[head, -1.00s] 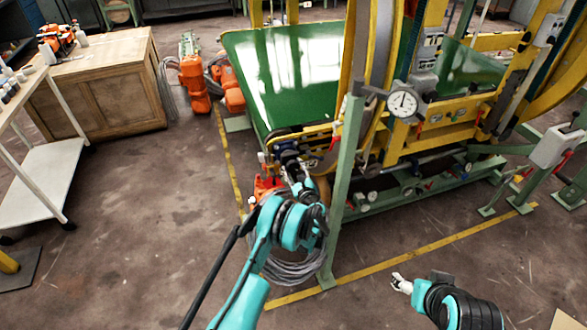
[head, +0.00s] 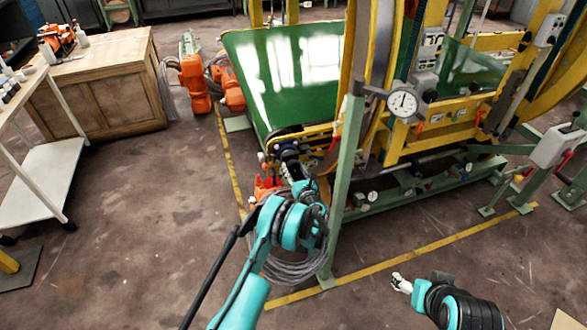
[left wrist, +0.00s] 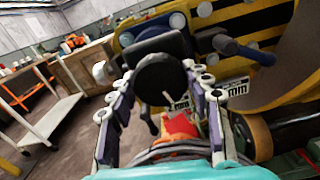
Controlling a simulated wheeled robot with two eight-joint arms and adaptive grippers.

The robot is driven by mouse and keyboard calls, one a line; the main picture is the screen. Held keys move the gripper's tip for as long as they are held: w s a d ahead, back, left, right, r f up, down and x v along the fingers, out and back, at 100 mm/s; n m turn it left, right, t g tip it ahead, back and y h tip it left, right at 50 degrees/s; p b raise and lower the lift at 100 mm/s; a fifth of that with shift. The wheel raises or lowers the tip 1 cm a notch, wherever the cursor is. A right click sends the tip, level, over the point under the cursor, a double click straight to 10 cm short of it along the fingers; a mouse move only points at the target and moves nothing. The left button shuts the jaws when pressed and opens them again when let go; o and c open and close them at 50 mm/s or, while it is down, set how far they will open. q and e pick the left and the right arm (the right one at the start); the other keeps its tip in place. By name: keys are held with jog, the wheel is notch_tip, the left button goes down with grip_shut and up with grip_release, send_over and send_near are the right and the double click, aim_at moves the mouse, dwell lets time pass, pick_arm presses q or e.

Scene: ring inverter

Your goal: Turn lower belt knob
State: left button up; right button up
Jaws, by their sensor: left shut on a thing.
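The lower belt knob is a round black knob (left wrist: 160,80) in the middle of the left wrist view, on the yellow machine's side. My left gripper (left wrist: 157,70) has one finger on each side of the knob and is shut on it. In the head view, my left gripper (head: 290,168) is at the machine's near left corner, below the green sheet, partly hidden by its own wrist. My right gripper (head: 401,283) is low at the right over the floor, away from the machine; its finger gap is too small to judge.
The yellow machine (head: 450,130) with a green sheet (head: 280,75) fills the centre and right. A green post (head: 345,190) with a dial gauge (head: 402,102) stands just right of my left arm. Grey cable coils (head: 292,270) lie below.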

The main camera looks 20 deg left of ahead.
dwell(0.3)
pick_arm(q)
jog(key=o, duration=1.2)
jog(key=shift+c, duration=0.2)
jog(key=v, duration=1.2)
